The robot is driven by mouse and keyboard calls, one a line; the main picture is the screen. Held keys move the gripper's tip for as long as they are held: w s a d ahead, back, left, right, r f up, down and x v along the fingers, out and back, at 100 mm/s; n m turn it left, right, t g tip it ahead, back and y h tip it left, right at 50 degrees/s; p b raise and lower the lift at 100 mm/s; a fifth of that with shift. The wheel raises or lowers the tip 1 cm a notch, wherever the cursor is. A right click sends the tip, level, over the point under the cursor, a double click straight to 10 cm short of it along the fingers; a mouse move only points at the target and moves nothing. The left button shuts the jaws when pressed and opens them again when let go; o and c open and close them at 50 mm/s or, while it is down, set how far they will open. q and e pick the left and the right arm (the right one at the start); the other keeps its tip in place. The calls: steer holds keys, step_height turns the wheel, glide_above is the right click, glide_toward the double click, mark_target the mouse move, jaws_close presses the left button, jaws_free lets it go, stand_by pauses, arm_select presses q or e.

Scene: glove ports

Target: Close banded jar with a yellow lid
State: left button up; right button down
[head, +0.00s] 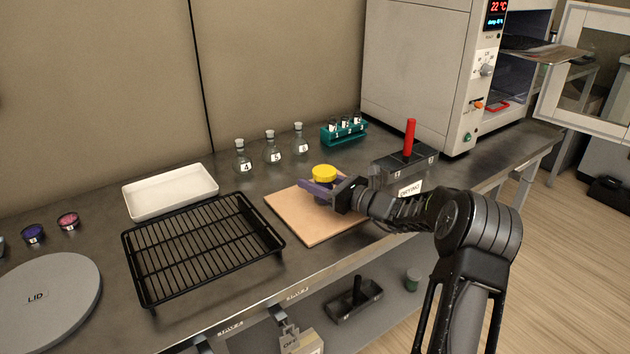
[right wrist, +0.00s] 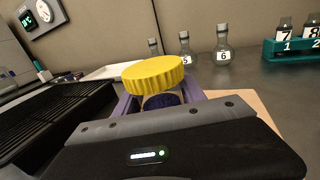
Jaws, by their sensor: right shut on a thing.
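The yellow lid (head: 324,172) sits on top of the jar (head: 321,200), above the wooden board. In the right wrist view the ribbed yellow lid (right wrist: 154,74) covers the top of the jar (right wrist: 163,101), of which only a small part shows. It looks slightly tilted there, and I cannot tell whether it is tight. My right gripper (head: 320,189) has its purple fingers around the jar's body, just below the lid, and is shut on it. The fingers and palm hide most of the jar, including its bands. My left gripper is not in view.
The jar stands over the wooden board (head: 286,213). A black wire rack (head: 200,245) and a white tray (head: 170,192) are to the left. Several flasks (head: 272,150) and a teal rack (head: 344,134) stand behind. A grey box with a red handle (head: 410,140) is close on the right.

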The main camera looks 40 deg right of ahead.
steer(key=shift+f, duration=0.15)
steer(key=c, duration=0.7)
jaws_free()
steer(key=shift+s+r, duration=0.1)
steer(key=shift+r, duration=0.1)
steer(key=v, duration=1.2)
